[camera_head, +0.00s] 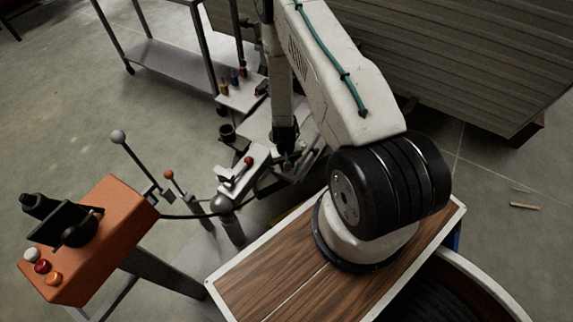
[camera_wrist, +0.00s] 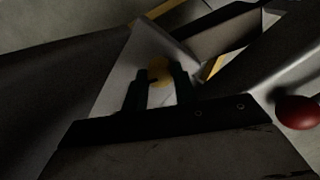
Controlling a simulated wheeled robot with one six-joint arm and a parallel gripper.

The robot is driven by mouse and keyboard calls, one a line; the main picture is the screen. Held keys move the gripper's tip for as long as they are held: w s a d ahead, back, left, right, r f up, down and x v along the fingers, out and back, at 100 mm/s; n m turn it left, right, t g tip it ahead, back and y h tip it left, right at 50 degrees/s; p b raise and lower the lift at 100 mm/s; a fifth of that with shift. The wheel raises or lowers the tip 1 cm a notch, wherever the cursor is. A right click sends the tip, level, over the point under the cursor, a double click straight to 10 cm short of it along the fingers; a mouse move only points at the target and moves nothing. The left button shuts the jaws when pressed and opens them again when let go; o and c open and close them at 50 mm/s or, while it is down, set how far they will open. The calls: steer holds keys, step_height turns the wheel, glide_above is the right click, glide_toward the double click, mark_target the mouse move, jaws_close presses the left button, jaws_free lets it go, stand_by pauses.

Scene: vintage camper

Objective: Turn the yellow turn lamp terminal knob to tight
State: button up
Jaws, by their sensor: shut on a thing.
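The yellow knob (camera_wrist: 160,68) shows in the wrist view between the two dark fingertips of my gripper (camera_wrist: 160,84), against a pale grey plate (camera_wrist: 118,75). The fingers are shut on the knob and cover part of its sides. The picture is dark, so I cannot read any mark or tell how far the knob is turned. In the head view my gripper (camera_head: 287,158) points down among grey metal parts at the middle, and the knob is hidden there.
A red ball (camera_wrist: 296,112) is close at the right of the wrist view. In the head view, a red-tipped lever (camera_head: 248,161) stands just left of my gripper. An orange control box (camera_head: 98,238) is at lower left. A small stand with several coloured pegs (camera_head: 241,95) is behind.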

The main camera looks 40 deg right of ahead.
steer(key=o, duration=1)
steer(key=shift+a+r, duration=0.15)
steer(key=shift+r, duration=3.75)
steer(key=shift+w, duration=0.1)
